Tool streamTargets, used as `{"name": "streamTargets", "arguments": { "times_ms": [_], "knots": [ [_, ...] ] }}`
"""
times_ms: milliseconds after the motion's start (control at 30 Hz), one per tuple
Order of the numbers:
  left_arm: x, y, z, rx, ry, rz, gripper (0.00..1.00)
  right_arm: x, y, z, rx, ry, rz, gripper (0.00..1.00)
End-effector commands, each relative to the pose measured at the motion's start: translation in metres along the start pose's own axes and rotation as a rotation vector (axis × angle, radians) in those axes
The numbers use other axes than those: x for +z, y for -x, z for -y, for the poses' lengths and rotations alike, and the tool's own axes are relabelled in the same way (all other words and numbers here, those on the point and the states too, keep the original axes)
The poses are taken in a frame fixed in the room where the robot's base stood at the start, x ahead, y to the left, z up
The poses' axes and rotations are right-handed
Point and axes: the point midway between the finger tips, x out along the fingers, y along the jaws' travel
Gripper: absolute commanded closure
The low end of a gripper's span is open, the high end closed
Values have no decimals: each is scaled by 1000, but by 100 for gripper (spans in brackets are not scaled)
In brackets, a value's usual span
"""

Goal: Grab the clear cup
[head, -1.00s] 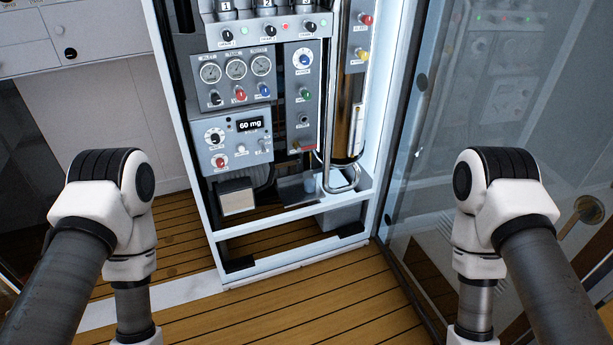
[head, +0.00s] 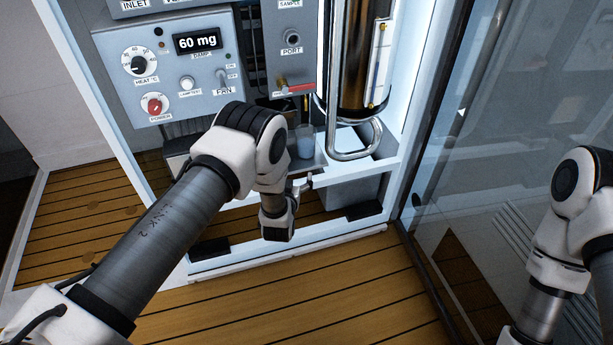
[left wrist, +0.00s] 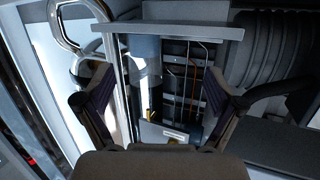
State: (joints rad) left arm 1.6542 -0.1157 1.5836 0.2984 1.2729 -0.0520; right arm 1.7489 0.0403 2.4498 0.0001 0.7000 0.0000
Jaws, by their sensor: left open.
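The clear cup (head: 304,141) is a small bluish, see-through cup. It stands on a small grey shelf (head: 308,163) low in the panel cabinet, below the port. My left gripper (head: 303,183) is in front of and a little below the cup in the head view, mostly hidden by my own arm. In the left wrist view the gripper (left wrist: 157,100) is open, with one dark finger on each side. The cup (left wrist: 146,62) shows upside down between and beyond the fingers; I see no contact. My right gripper is out of view.
A bent metal tube (head: 352,150) hangs right of the cup, beside a tall metal cylinder (head: 362,60). The control box (head: 170,70) is above left. The cabinet's white frame (head: 290,262) and a glass door (head: 480,130) bound the space. The wooden floor in front is clear.

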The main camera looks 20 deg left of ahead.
Motion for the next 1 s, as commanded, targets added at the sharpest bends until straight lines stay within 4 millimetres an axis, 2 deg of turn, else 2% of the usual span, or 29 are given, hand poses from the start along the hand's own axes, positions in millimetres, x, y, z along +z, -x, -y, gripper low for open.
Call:
{"name": "streamTargets", "arguments": {
  "times_ms": [33, 100, 300, 467, 600, 700, 933, 1000],
  "knots": [
    [15, -21, -8, -8, 15, -83, 6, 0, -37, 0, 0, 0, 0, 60],
    [4, -34, -15, -18, 31, -167, 6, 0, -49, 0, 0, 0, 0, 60],
    [-16, -56, -19, -28, 45, -238, 6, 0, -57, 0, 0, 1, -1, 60],
    [-21, -77, -20, -28, 44, -235, 6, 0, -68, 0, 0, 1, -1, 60],
    [-26, -102, -23, -28, 45, -233, 6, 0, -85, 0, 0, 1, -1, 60],
    [-31, -114, -22, -27, 44, -230, 6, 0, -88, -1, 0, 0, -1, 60],
    [-34, -115, -22, -26, 43, -228, 6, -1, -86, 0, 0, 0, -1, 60],
    [-34, -115, -22, -26, 43, -228, 31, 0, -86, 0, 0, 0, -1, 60]
  ]
}}
